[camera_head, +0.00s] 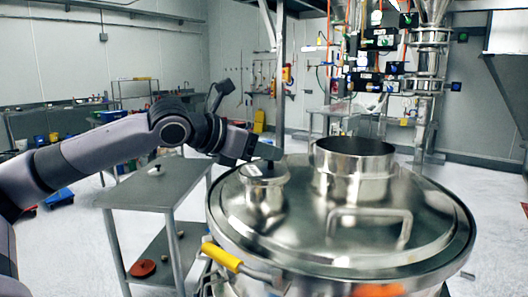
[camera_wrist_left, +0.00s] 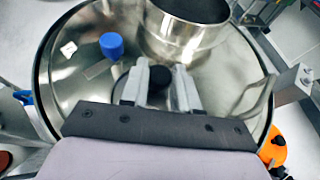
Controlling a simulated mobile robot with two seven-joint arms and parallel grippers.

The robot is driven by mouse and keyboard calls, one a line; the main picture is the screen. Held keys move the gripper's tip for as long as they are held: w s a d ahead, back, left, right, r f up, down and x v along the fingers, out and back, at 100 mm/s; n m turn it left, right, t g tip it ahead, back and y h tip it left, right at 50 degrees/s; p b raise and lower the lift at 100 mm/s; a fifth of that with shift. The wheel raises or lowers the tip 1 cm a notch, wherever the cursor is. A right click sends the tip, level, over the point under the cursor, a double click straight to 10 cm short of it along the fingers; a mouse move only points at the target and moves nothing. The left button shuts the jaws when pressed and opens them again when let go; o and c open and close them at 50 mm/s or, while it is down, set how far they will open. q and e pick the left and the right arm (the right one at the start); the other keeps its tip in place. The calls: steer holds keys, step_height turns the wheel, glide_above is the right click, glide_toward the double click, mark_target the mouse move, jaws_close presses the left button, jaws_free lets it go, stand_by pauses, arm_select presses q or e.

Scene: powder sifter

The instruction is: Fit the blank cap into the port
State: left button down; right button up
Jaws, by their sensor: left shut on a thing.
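The port (camera_head: 263,205) is the small steel cylinder on the left part of the big round vessel lid (camera_head: 325,245). The blank cap (camera_head: 265,174) is a steel disc with a black knob, at the port's top. My left gripper (camera_head: 268,155) comes in from the left above the port and is shut on the cap's knob. In the left wrist view the black knob (camera_wrist_left: 158,74) sits between the two grey fingers. I cannot tell whether the cap is fully seated, as the gripper hides part of it. My right gripper is not in view.
A wide open steel collar (camera_head: 352,175) stands right of the port, with a bent handle (camera_head: 370,215) in front. A blue cap (camera_wrist_left: 111,45) shows near the port. A steel cart (camera_head: 165,185) is at the left. A yellow-gripped clamp (camera_head: 221,257) is at the lid's rim.

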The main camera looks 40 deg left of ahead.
mark_target(251, 173)
arm_select(q)
steer(key=c, duration=0.8)
jaws_free()
steer(key=shift+c, duration=0.2)
steer(key=shift+s+a+r+b, duration=0.1)
steer(key=shift+s+b, duration=0.25)
steer(key=shift+b, duration=0.1)
steer(key=b+v, duration=0.2)
steer(key=shift+s+r, duration=0.25)
steer(key=shift+s, duration=0.05)
steer(key=b+v, duration=0.3)
steer(key=v, duration=0.5)
steer(key=shift+s+r, duration=0.2)
steer(key=shift+s, duration=0.1)
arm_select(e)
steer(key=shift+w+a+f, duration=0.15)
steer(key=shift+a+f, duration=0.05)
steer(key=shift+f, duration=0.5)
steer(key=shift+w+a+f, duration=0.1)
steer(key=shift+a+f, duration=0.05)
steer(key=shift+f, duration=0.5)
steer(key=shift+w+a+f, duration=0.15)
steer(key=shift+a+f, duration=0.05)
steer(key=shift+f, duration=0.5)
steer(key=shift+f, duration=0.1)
